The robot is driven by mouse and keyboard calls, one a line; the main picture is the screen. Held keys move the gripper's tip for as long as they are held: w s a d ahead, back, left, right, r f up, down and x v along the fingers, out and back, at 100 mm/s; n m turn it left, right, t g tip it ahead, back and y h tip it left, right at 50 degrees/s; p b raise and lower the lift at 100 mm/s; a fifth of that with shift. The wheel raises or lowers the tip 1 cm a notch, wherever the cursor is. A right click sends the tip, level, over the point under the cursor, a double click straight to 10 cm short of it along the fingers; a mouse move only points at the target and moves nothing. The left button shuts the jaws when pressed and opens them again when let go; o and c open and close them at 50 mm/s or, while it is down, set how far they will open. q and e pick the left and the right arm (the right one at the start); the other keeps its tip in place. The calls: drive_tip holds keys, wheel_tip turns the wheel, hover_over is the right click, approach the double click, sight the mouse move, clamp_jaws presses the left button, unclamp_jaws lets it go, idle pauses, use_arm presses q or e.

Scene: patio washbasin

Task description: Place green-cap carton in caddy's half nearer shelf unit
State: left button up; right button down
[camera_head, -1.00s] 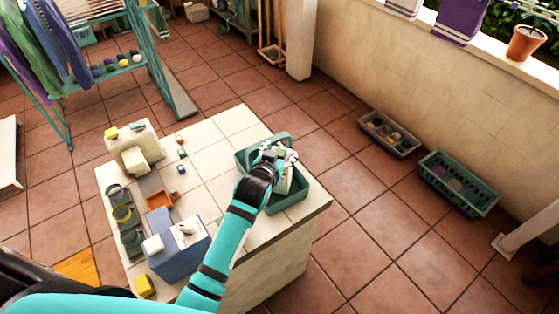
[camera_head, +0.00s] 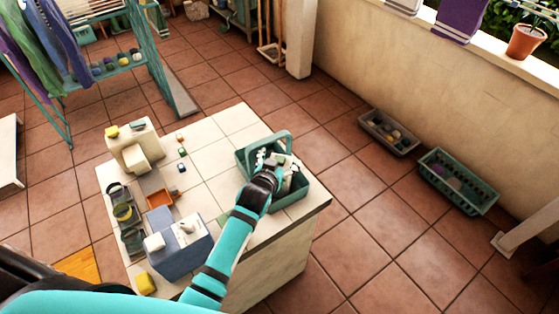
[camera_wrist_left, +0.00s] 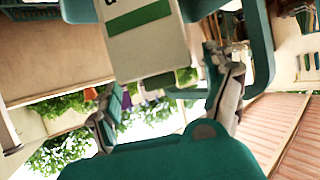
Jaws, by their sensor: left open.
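The teal caddy (camera_head: 307,196) with an arched handle stands at the right corner of the tiled counter. My left gripper (camera_head: 277,160) is over the caddy, close to its handle, with its fingers apart. In the left wrist view, the open gripper (camera_wrist_left: 167,108) has one finger on each side, and a white carton (camera_wrist_left: 145,45) with a green band shows at the top, beyond the fingertips. The caddy's handle (camera_wrist_left: 262,50) arches at the right. I cannot tell which half holds the carton.
Small blocks (camera_head: 182,152) lie farther back. The counter's middle is clear. Two crates sit on the floor by the wall, including a teal one (camera_head: 457,183).

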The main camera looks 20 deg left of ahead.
use_arm(q)
drive_tip(key=shift+r, duration=0.15)
drive_tip(key=shift+s, duration=0.35)
drive_tip(key=b+v, duration=0.1)
drive_tip(key=v, duration=1)
drive_tip(key=shift+r+b, duration=0.2)
drive_tip(key=shift+b, duration=0.15)
